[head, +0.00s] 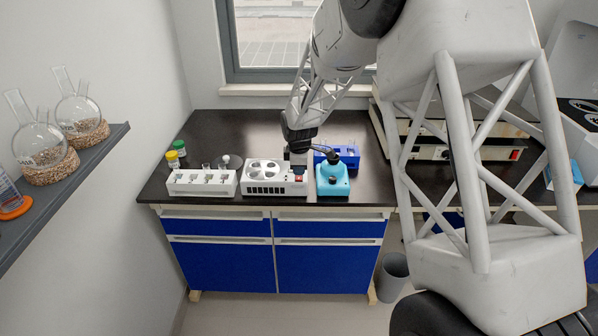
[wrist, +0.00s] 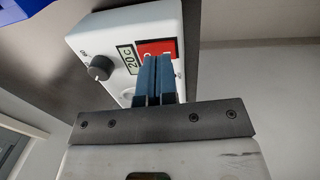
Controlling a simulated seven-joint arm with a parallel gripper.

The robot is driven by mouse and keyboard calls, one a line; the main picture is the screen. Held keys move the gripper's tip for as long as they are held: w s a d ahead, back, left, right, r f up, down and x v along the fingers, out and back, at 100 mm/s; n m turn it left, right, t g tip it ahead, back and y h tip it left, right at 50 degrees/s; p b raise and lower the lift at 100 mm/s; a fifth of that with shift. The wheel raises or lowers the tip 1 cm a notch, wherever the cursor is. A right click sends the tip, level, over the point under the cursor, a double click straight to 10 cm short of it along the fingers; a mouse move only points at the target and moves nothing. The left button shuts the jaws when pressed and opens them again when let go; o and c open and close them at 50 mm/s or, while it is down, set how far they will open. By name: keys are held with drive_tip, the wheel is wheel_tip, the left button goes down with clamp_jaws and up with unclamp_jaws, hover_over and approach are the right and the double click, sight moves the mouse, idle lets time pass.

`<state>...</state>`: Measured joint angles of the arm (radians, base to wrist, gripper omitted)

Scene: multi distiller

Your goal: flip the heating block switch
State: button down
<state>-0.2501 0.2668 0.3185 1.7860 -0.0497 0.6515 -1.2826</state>
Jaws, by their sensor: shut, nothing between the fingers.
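The heating block (head: 275,188) is a white box with round wells on top, on the dark bench. In the wrist view the heating block (wrist: 108,38) shows tilted, with a black knob (wrist: 100,67) and a "20 C" display. Its red switch (wrist: 157,47) is beside the display, partly hidden behind my fingers; it also shows small in the head view (head: 299,178). My gripper (wrist: 158,58) is shut and empty, its blue fingers together right at the switch. In the head view my gripper (head: 297,168) is over the block's right end. I cannot tell whether the fingertips touch the switch.
A turquoise device (head: 332,184) stands close right of the block, with a blue rack (head: 347,153) behind. A white tube rack (head: 201,187) is close left; yellow (head: 173,159) and green-capped bottles stand behind it. The bench's left back is clear.

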sight(299, 178)
wheel_tip(299, 178, up, 13)
drive_tip(key=s, duration=0.1)
drive_tip(key=shift+s+f, duration=0.15)
drive_tip(key=shift+s, duration=0.15)
idle(0.4)
drive_tip(key=shift+w, duration=0.7)
drive_tip(key=shift+f, duration=0.15)
drive_tip(key=f, duration=0.4)
drive_tip(key=w+f, duration=0.1)
drive_tip(key=f, duration=0.8)
drive_tip(key=shift+w+f, duration=0.3)
drive_tip(key=shift+w, duration=0.05)
